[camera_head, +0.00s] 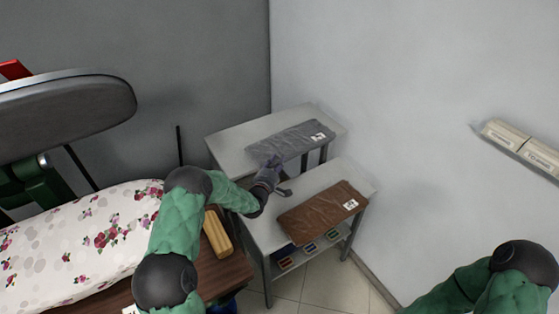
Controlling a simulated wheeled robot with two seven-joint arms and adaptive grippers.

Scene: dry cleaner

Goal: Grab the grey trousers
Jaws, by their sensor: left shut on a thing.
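The grey trousers (290,139) lie folded flat on the back table, with a small white label near their right end. My left arm reaches across from the left, and its gripper (278,176) is at the near left edge of the grey trousers. It is shut on that edge; the fingers are small and partly hidden by the wrist. My right arm shows at the bottom right, but its gripper is out of view.
Brown trousers (322,211) with a white label lie on the front table (257,235), close to my left gripper. The back table (227,144) stands in the corner.

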